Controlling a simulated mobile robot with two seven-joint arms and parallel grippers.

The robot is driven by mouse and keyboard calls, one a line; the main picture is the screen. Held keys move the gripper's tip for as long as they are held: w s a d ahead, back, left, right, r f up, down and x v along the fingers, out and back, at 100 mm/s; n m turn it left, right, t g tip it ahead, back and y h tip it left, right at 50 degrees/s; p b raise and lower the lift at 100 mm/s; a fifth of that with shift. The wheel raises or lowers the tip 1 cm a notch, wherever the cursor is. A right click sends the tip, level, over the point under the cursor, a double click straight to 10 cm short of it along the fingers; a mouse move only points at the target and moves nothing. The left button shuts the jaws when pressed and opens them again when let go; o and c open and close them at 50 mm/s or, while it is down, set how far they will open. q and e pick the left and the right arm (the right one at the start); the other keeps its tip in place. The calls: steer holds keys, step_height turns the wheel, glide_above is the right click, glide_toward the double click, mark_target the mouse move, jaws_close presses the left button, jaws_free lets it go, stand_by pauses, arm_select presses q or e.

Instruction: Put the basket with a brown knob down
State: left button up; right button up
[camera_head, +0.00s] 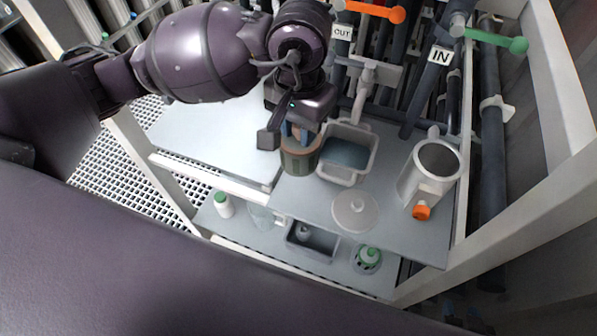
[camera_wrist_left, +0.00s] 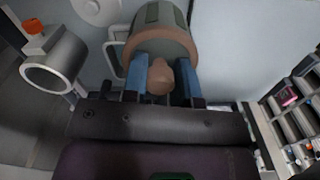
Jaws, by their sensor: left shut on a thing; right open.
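The basket with a brown knob (camera_head: 299,163) has a grey-green slatted body and a brown top. In the left wrist view, the basket (camera_wrist_left: 160,15) shows beyond my fingers, with its brown knob (camera_wrist_left: 160,76) between them. My left gripper (camera_head: 293,131) is above the basket, its blue fingers shut on the knob; the gripper also shows in the left wrist view (camera_wrist_left: 161,80). The basket is over the left part of the grey shelf (camera_head: 300,205); I cannot tell if its bottom touches. My right gripper is not in view.
A grey tub (camera_head: 347,155) is close to the basket's right. A round white lid (camera_head: 354,210) lies in front of it, and a white cylinder (camera_head: 432,170) with an orange knob stands at right. Below is a shelf with a dark tray (camera_head: 312,242) and bottles. Pipes run behind.

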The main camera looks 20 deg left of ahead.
arm_select(q)
step_height(320, 180, down, 13)
steer(key=shift+f+b, duration=0.1)
steer(key=shift+b, duration=0.25)
stand_by(0.3)
steer(key=shift+f, duration=0.1)
steer(key=o, duration=0.9)
step_height(320, 180, up, 12)
steer(key=shift+r, duration=0.2)
steer(key=shift+d, duration=0.1)
